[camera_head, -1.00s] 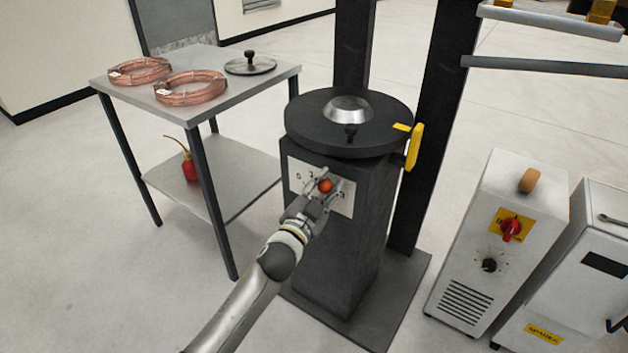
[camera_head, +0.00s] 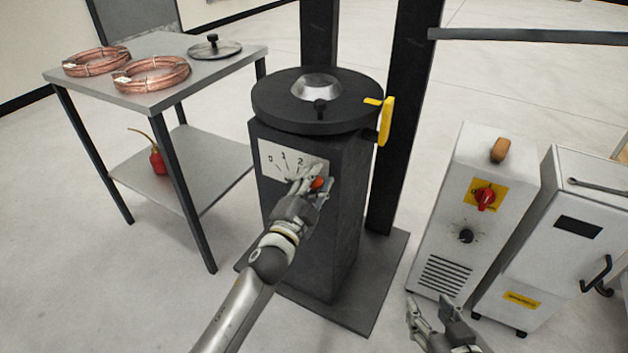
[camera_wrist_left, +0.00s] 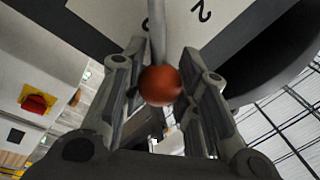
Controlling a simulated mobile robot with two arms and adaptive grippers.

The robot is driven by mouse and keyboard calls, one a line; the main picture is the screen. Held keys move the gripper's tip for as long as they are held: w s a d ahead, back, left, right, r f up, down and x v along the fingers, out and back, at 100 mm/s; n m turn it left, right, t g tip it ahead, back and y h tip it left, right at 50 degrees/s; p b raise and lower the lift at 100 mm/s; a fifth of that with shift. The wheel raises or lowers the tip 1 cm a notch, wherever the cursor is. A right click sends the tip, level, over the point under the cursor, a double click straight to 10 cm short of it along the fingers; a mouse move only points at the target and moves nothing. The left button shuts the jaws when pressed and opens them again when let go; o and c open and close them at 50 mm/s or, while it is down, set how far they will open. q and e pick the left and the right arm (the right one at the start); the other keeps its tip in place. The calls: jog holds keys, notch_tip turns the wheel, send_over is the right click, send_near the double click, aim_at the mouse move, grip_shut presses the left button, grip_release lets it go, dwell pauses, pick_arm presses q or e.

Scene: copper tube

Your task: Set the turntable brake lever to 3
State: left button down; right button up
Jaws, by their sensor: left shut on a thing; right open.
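The turntable (camera_head: 270,92) is a black disc on a dark pedestal (camera_head: 335,220). A white scale plate (camera_head: 283,156) on the pedestal shows 0, 1 and 2; its right end is hidden by my left gripper. My left gripper (camera_head: 313,184) is shut on the brake lever's orange-red knob (camera_head: 319,183), at the plate's lower right. In the left wrist view the knob (camera_wrist_left: 160,85) sits between both fingers, on a grey lever rod (camera_wrist_left: 157,35), with the 2 to its right. I cannot read the exact lever setting. My right gripper (camera_head: 436,318) is open and empty at the lower right.
A side table (camera_head: 165,92) at left holds copper coils (camera_head: 152,73) and a lidded disc (camera_head: 214,49), with a red oil can (camera_head: 157,160) below. A yellow part (camera_head: 386,120) projects beside the turntable. White machine cabinets (camera_head: 465,215) stand at right.

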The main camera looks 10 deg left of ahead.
pick_arm(q)
jog(key=shift+s+d+f, duration=0.1)
jog(key=shift+f, duration=0.1)
jog(key=c, duration=1.1)
grip_release()
jog(key=shift+r, duration=0.1)
jog(key=shift+o, duration=0.2)
jog(key=v, duration=1.2)
